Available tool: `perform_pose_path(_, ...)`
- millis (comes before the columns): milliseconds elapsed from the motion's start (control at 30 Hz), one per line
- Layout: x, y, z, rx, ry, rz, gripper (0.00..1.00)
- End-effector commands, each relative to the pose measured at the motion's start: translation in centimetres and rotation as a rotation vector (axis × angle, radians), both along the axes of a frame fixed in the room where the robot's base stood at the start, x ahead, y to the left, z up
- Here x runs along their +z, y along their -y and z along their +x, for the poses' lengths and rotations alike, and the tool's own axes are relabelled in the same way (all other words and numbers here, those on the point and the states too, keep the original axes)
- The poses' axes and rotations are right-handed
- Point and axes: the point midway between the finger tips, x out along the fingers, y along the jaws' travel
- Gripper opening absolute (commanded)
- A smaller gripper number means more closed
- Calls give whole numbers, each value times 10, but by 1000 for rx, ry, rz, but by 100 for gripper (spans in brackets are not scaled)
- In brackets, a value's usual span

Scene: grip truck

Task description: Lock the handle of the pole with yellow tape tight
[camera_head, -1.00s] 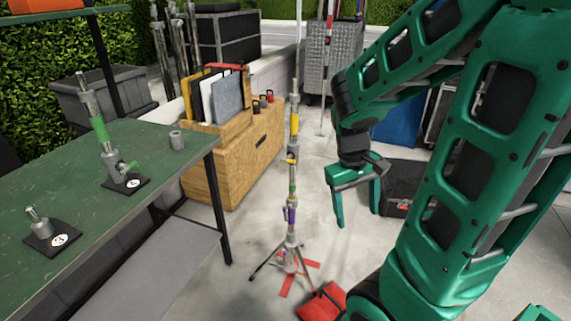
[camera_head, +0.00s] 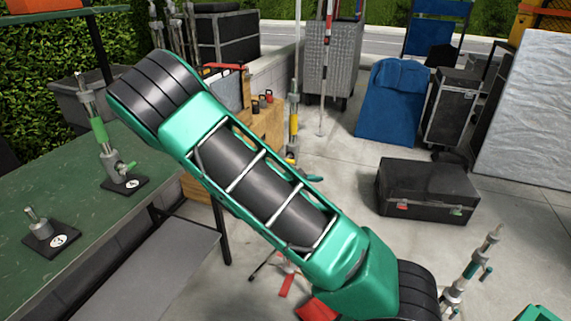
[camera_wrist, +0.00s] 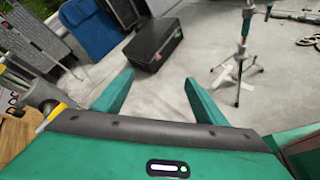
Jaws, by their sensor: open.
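The pole with yellow tape (camera_head: 294,124) stands upright on the floor in the head view, right of the wooden box. In the wrist view, a grey and yellow part (camera_wrist: 52,116), probably of this pole, shows close at the left, beside my gripper. My gripper (camera_wrist: 158,78) is open, with nothing between its fingers. In the head view it is mostly hidden behind my arm; a small green piece near the pole may be a finger.
A black case (camera_head: 428,190) lies on the floor to the right. Another pole on a tripod (camera_head: 475,268) stands at the lower right. A green table (camera_head: 75,225) with short stands (camera_head: 52,235) is at the left. The floor between case and pole is fairly clear.

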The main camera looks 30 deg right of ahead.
Motion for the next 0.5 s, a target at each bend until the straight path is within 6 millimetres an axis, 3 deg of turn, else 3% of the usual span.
perform_pose_path(300,7,-49,82,430,-222,-380,66)
perform_pose_path(500,11,-85,115,603,-314,-558,66)
